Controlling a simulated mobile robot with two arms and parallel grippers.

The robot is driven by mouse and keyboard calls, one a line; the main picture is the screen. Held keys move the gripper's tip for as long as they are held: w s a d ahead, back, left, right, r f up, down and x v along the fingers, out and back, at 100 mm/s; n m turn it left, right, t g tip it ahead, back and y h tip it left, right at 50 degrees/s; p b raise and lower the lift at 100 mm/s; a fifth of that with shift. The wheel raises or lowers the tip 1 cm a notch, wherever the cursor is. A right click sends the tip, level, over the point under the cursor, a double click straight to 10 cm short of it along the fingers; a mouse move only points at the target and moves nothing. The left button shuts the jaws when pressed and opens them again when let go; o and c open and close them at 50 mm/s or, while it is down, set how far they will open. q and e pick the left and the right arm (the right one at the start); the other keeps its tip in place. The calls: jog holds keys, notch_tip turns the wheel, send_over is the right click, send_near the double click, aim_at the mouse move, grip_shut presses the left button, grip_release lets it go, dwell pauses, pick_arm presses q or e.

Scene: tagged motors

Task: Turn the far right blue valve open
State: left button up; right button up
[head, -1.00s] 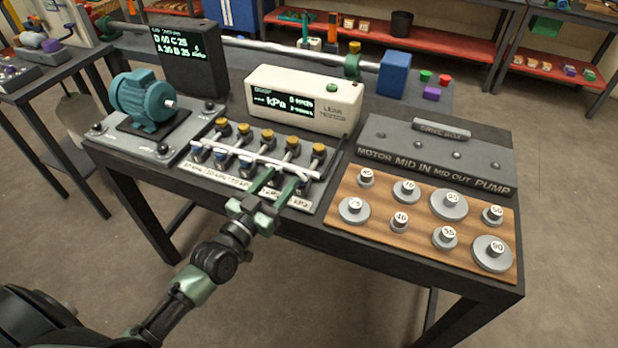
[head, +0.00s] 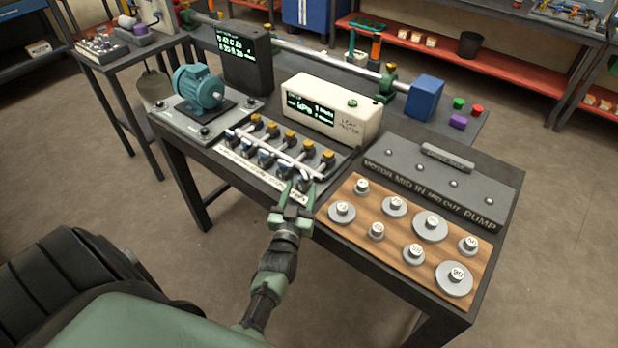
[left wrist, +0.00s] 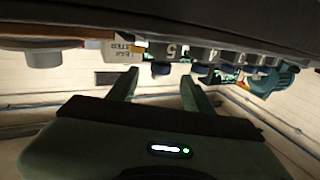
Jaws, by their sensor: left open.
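The valve manifold (head: 290,158) is a row of white pipes with yellow knobs and blue valves along its front. The far right blue valve (head: 303,182) is at the right end of this row, partly hidden by my left gripper. My left gripper (head: 299,188) is open, with its green fingers pointing at that valve. In the left wrist view, which looks upside down, a dark blue valve (left wrist: 160,69) by the label 5 appears between the open fingertips (left wrist: 160,77). I cannot tell whether they touch it. My right gripper is out of view.
A wooden board (head: 388,253) with several round weights lies right of the gripper. Open floor lies in front of the table.

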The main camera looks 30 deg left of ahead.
aim_at(303, 181)
pick_arm(q)
jog(key=b+x, duration=0.1)
jog(key=x, duration=0.1)
jog(key=b+x, duration=0.1)
jog(key=x, duration=0.1)
jog(key=shift+w+a+f, duration=0.2)
jog(key=shift+a+f, duration=0.05)
jog(key=shift+w+a+r, duration=0.1)
jog(key=shift+w+r, duration=0.05)
jog(key=shift+w, duration=0.45)
jog(key=shift+a, duration=0.1)
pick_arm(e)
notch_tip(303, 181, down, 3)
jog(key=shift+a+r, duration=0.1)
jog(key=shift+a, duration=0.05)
pick_arm(q)
grip_shut()
